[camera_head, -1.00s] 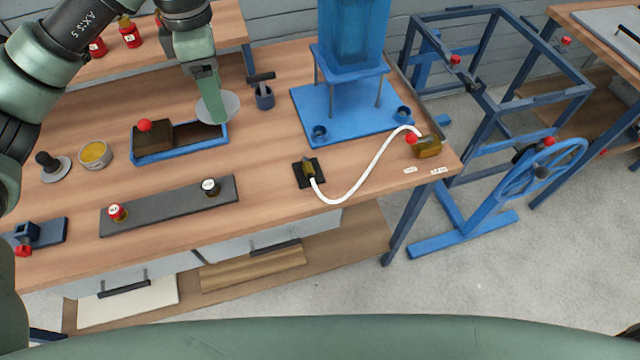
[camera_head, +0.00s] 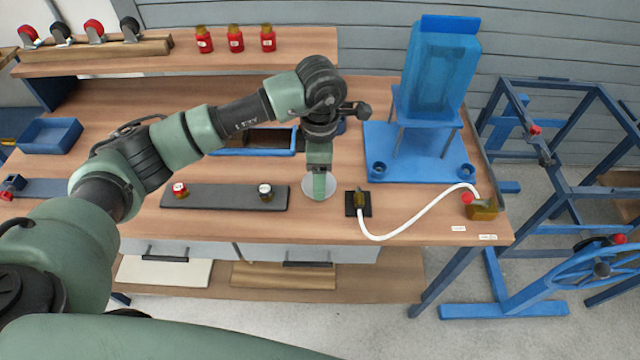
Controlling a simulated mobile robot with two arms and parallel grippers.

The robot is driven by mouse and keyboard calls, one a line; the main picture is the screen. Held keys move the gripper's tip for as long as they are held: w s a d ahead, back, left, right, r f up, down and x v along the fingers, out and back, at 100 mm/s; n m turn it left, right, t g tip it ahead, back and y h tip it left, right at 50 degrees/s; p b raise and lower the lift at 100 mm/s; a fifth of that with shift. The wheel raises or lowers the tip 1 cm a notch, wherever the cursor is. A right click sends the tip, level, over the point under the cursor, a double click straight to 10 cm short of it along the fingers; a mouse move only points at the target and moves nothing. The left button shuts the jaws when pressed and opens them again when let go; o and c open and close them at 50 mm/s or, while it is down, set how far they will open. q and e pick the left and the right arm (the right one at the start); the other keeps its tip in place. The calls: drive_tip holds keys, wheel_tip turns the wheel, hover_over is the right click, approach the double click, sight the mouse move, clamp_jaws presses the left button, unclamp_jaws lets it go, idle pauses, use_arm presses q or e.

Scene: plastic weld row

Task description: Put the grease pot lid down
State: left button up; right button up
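My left arm reaches in from the left, and its gripper (camera_head: 319,190) points down over the front part of the wooden bench (camera_head: 330,222). A pale grey round disc, which I take to be the grease pot lid (camera_head: 307,188), is at the fingertips and has travelled with them. The gripper looks shut on it, though the near finger hides the grip. I cannot tell whether the lid touches the bench top. The open grease pot with yellow grease, seen earlier, is hidden behind my arm. My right gripper is not in view.
A dark grey strip (camera_head: 225,197) with red-capped and black-capped pieces lies left of the lid. A black pad (camera_head: 351,211) with a brass fitting and white hose (camera_head: 408,228) is close on the right. A blue stand (camera_head: 410,165) is behind right.

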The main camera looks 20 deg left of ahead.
use_arm(q)
wheel_tip(320, 180, down, 4)
drive_tip(key=shift+f+p, duration=0.25)
drive_tip(key=shift+p, duration=0.05)
drive_tip(key=shift+f, duration=0.1)
drive_tip(key=shift+f, duration=0.15)
drive_tip(key=o, duration=1.3)
